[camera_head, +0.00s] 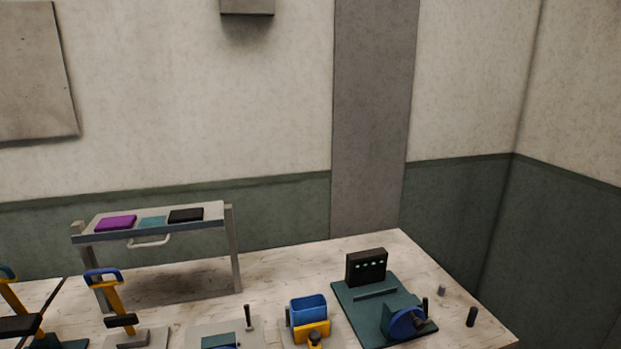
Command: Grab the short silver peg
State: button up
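A short silver-grey peg (441,290) stands upright on the light wooden table (403,247), near its right edge. It stands alone, to the right of a dark green base plate and apart from it. A taller dark peg (471,317) stands to its lower right, closer to the table's edge. My gripper is not in view.
The green base plate carries a black block with small lights (366,267) and a blue round part (407,322). Walls close off the back and right.

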aim_at(441, 289)
jog(key=i+l, duration=0.1)
jog(key=i, duration=0.35)
jog(key=i+l+z, duration=0.15)
jog(key=i, duration=0.3)
